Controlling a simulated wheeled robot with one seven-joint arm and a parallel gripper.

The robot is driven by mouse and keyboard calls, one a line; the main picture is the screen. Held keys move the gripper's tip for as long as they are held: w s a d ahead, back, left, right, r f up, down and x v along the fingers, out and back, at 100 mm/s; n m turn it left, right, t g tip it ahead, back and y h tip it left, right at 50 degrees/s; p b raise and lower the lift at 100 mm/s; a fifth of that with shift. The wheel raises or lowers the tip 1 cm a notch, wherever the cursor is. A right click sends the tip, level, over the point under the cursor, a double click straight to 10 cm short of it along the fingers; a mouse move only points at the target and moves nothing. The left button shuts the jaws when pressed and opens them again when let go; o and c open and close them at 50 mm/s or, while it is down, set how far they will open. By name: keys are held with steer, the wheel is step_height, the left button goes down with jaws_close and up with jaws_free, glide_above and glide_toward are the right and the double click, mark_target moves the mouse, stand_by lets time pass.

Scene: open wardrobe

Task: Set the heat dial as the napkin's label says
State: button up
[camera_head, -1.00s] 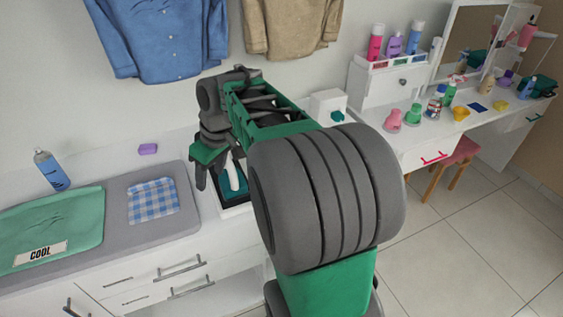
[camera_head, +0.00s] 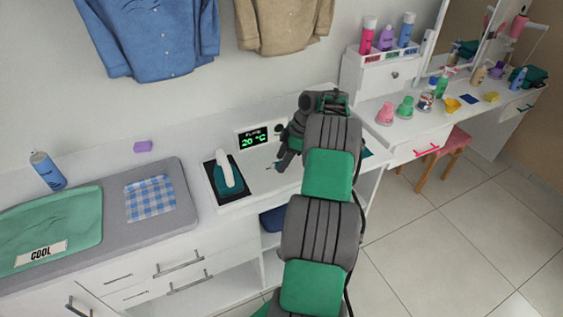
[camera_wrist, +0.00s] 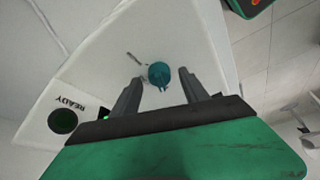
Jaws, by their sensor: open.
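The heat dial is a teal knob (camera_wrist: 159,74) on a white face in the wrist view; in the head view my arm hides it. My gripper (camera_wrist: 155,86) is open, with one finger on each side of the dial and visible gaps to it. In the head view my gripper (camera_head: 283,160) is in front of the white control box. The box's display (camera_head: 253,138) reads 20 °C in green. A green folded cloth (camera_head: 70,215) bears a label (camera_head: 40,252) reading COOL. A blue-and-white checked cloth (camera_head: 152,198) shows no readable label.
An iron (camera_head: 227,175) stands on a dark rest beside the box. A grey pad (camera_head: 120,184) lies under the cloths. A spray can (camera_head: 47,170) and a purple block (camera_head: 143,146) stand behind. A dark round READY lamp (camera_wrist: 63,122) is on the box's face.

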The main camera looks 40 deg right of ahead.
steer(key=shift+w+a+f, duration=0.1)
steer(key=shift+f, duration=0.3)
jaws_close()
